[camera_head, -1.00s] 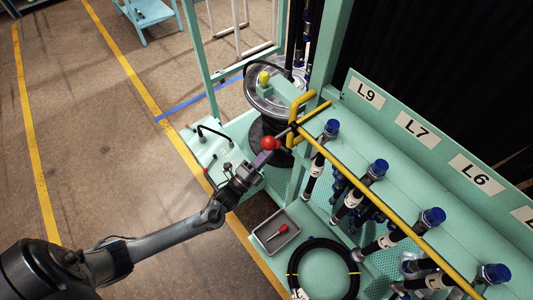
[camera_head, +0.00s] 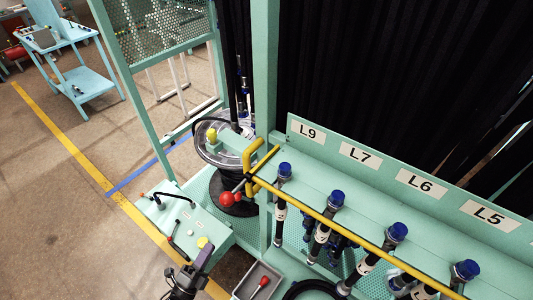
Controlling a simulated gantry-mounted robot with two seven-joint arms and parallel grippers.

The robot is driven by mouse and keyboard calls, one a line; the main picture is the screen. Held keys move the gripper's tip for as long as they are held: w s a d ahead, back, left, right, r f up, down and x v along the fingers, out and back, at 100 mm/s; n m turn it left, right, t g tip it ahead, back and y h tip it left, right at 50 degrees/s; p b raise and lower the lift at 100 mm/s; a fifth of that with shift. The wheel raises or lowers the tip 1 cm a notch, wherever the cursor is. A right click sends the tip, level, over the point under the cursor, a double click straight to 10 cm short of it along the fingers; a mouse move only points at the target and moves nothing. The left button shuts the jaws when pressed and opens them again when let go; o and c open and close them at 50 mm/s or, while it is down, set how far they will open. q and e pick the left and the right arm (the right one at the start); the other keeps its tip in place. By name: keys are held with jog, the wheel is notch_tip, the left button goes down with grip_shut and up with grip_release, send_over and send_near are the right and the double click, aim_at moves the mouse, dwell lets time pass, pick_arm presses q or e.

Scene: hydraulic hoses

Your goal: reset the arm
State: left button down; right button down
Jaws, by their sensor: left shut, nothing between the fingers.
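My left gripper (camera_head: 203,256) is at the bottom of the head view, left of the middle. It is shut and empty, over the edge of the green bench panel (camera_head: 218,232). The red ball knob (camera_head: 229,199) is up and to the right of it, clearly apart from the fingers. The knob sits by the end of the yellow rail (camera_head: 345,233). Most of my left arm is below the picture. My right gripper is not in view.
Several hoses with blue caps (camera_head: 336,197) hang along the rack under labels L9 to L5. A grey tray (camera_head: 245,288) with a red-handled tool and a black coiled hose (camera_head: 312,289) lie at the bottom. Open floor is at left.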

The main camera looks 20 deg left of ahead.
pick_arm(q)
jog(key=d+r+n+g+y, duration=0.3)
jog(key=d+r+n+g, duration=0.35)
jog(key=n, duration=0.55)
jog(key=s+d+f+n+g+p, duration=0.15)
jog(key=s+n+g, duration=0.35)
jog(key=s+g, duration=0.75)
notch_tip(320, 180, up, 26)
jog(key=t+p, duration=0.1)
jog(key=p, duration=2.5)
jog(key=shift+s+r+h, duration=0.2)
jog(key=shift+h, duration=0.1)
